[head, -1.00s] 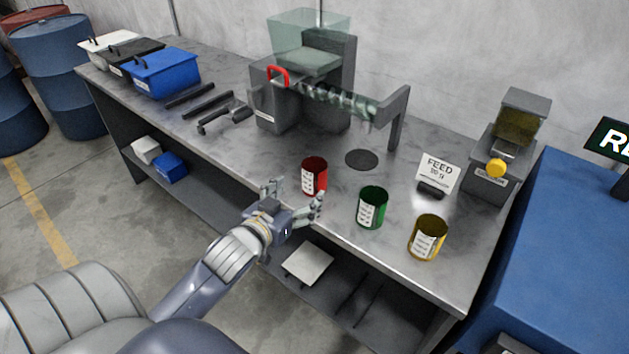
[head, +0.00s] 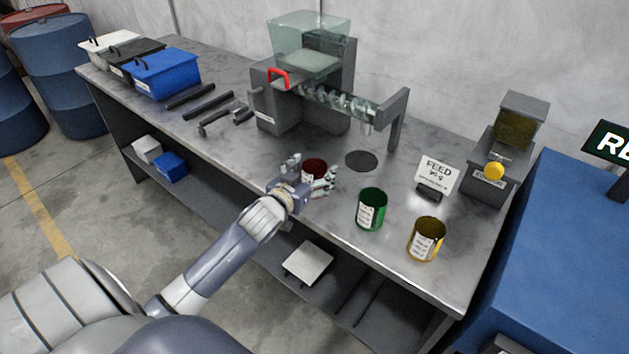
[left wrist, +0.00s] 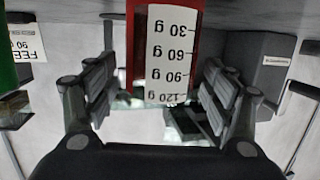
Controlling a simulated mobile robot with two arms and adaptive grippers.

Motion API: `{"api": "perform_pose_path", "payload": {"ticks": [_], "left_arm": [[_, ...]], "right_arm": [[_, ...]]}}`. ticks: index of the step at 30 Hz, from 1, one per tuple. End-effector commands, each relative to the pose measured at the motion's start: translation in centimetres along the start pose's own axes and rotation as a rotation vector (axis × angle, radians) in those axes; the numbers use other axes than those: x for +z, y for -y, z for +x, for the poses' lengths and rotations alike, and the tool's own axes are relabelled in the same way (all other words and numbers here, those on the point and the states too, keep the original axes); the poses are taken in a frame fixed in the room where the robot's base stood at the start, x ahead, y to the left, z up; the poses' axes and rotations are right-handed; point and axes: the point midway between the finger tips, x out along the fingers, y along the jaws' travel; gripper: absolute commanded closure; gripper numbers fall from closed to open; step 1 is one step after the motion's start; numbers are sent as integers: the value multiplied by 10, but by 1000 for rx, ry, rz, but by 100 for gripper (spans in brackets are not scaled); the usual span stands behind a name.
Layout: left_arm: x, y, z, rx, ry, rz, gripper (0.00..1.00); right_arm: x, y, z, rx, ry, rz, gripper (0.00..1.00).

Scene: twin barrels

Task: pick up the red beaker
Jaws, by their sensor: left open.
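The red beaker (head: 314,168) stands on the bench near its front edge in the head view, its lower part hidden by my left gripper. My left gripper (head: 311,174) is open, with a finger on each side of the beaker. In the left wrist view the beaker (left wrist: 196,50), upside down in the picture, shows its white scale label between the open fingers (left wrist: 160,100). Gaps show between the fingers and the beaker there. My right gripper is not in view.
A green beaker (head: 371,209) and a yellow beaker (head: 426,239) stand to the right. A feeder machine (head: 303,85) with a clear hopper is behind, beside a dark disc (head: 361,160). A feed sign (head: 437,175) and dark tools (head: 207,97) are also on the bench.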

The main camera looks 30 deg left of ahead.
Motion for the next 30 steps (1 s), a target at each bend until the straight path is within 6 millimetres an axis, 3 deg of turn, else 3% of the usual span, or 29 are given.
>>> {"api": "perform_pose_path", "payload": {"ticks": [11, 15, 18, 26, 30], "left_arm": [[1, 0, 10, 0, 1, 1, 24], [1, 0, 10, 0, 1, 1, 56], [1, 0, 10, 0, 1, 1, 74], [0, 0, 10, 0, 0, 1, 74], [-12, 0, 8, 1, -5, 3, 74]], "right_arm": [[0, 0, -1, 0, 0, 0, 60], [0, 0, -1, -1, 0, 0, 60], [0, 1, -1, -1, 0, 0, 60], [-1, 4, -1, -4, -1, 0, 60], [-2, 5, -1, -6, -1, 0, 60]]}}
